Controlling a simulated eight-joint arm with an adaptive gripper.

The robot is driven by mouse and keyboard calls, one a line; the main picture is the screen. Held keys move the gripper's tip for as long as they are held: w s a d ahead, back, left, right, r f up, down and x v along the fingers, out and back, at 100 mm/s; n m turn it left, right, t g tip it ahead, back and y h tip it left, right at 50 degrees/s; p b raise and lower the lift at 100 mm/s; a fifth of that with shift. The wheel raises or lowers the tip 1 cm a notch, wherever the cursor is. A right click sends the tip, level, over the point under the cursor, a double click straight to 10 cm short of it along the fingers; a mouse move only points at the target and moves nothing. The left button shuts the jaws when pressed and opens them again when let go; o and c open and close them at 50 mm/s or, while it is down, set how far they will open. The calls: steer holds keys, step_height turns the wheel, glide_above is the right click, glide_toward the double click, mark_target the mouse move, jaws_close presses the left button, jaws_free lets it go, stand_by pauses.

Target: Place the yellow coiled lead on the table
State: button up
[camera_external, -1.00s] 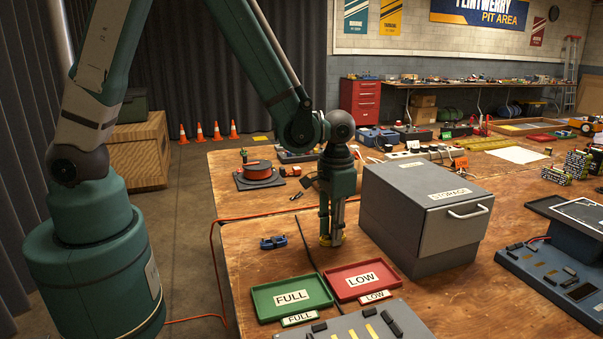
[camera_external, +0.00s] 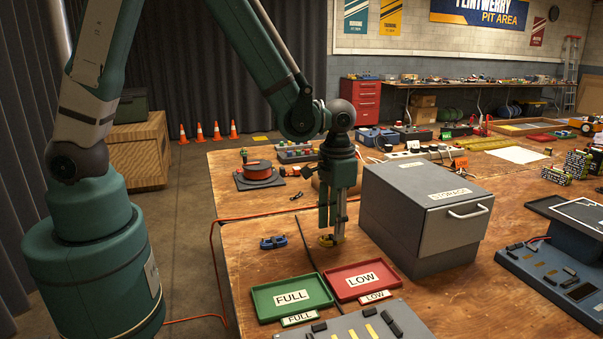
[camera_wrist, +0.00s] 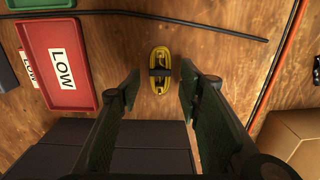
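The yellow coiled lead (camera_external: 332,240) lies on the wooden table (camera_external: 275,222), left of the grey storage box. In the wrist view the lead (camera_wrist: 160,60) shows whole, with a dark band around its middle, on bare wood. My gripper (camera_external: 331,227) points straight down just above it. Its two fingers are apart, one on each side of the lead in the wrist view, with nothing held between them.
The grey storage box (camera_external: 405,210) stands close on the right. A green FULL tray (camera_external: 262,300) and a red LOW tray (camera_external: 338,289) lie in front. A small blue coiled item (camera_external: 273,242) is at left. A black cable (camera_external: 309,247) crosses the table.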

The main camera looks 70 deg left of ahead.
step_height(320, 180, up, 10)
steer(key=p, duration=0.1)
steer(key=shift+f+p, duration=0.25)
steer(key=shift+p, duration=0.15)
stand_by(0.6)
step_height(320, 180, up, 14)
steer(key=t, duration=0.3)
glide_above(331, 237)
steer(key=s+a, duration=0.6)
steer(key=s, duration=0.2)
steer(key=s+a+r+t, duration=0.4)
steer(key=s+r, duration=0.2)
steer(key=s, duration=0.5)
steer(key=shift+s+a+r, duration=0.3)
steer(key=shift+s+a, duration=0.05)
steer(key=shift+a, duration=0.05)
